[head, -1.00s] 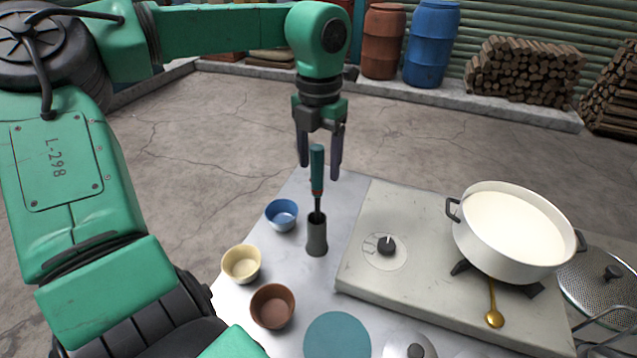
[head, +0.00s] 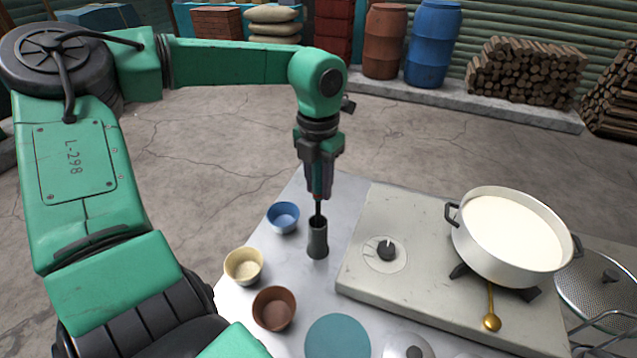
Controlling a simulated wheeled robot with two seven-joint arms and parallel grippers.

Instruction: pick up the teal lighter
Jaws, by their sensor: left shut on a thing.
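The teal lighter stands upright in a dark grey cylindrical holder (head: 317,240). Its thin dark shaft (head: 318,207) shows just above the holder's mouth, and its teal handle is mostly hidden between the fingers. My left gripper (head: 319,192) points straight down over the holder and is shut on the lighter's handle. The lower end of the shaft is inside the holder. My right gripper is not in view.
Blue (head: 283,217), cream (head: 243,266) and brown (head: 274,308) bowls stand left of the holder. A stove (head: 400,215) with a knob is on the right, bearing a white pot of milk (head: 512,232).

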